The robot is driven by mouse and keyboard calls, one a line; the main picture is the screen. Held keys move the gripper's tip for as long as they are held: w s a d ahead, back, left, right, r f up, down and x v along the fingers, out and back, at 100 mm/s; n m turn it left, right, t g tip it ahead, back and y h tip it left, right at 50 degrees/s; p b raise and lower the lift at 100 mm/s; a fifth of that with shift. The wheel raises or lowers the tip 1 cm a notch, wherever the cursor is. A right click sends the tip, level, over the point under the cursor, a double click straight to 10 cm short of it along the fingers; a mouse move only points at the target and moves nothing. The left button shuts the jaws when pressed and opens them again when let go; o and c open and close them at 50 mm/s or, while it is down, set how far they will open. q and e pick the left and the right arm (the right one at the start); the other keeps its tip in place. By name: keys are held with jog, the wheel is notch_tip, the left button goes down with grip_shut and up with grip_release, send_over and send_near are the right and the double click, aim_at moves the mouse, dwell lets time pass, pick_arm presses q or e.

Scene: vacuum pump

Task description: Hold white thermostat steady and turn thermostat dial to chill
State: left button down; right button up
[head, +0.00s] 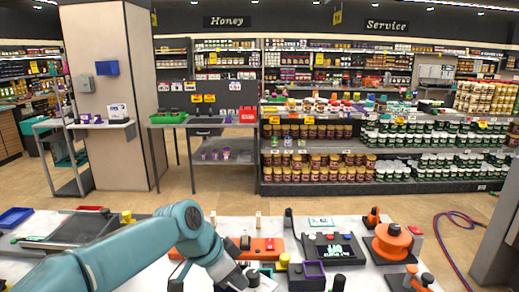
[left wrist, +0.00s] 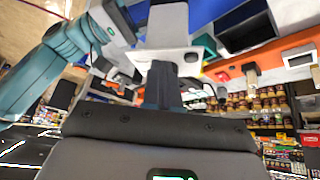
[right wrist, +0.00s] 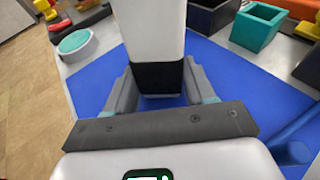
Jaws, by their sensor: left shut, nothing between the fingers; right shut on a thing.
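The white thermostat (right wrist: 157,30) stands between the fingers of my right gripper (right wrist: 159,78) in the right wrist view, above a blue mat (right wrist: 235,75). Its lower end is black. My right gripper is shut on it. In the left wrist view a white body (left wrist: 167,24), likely the thermostat, stands just beyond my left gripper (left wrist: 163,70). My left gripper is shut and empty, its tips close to that body; I cannot tell whether they touch. A small dark round part, perhaps the dial, shows beside the tips; its setting is not readable. The head view shows my left arm reaching down at the lower middle.
In the head view an orange tray (head: 262,249), a purple-rimmed box (head: 307,274), a black panel with green marks (head: 334,247) and an orange round device (head: 391,240) crowd the white worktop. A teal round-topped item (right wrist: 75,42) stands left of the mat.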

pick_arm(q)
jog(key=shift+w+a, duration=0.25)
dwell(0.4)
jog(key=shift+w+a+f, duration=0.1)
jog(key=shift+w+a, duration=0.05)
jog(key=shift+w, duration=0.2)
jog(key=shift+w, duration=0.15)
dwell(0.4)
notch_tip(320, 180, up, 6)
jog(key=a, duration=0.1)
dwell(0.5)
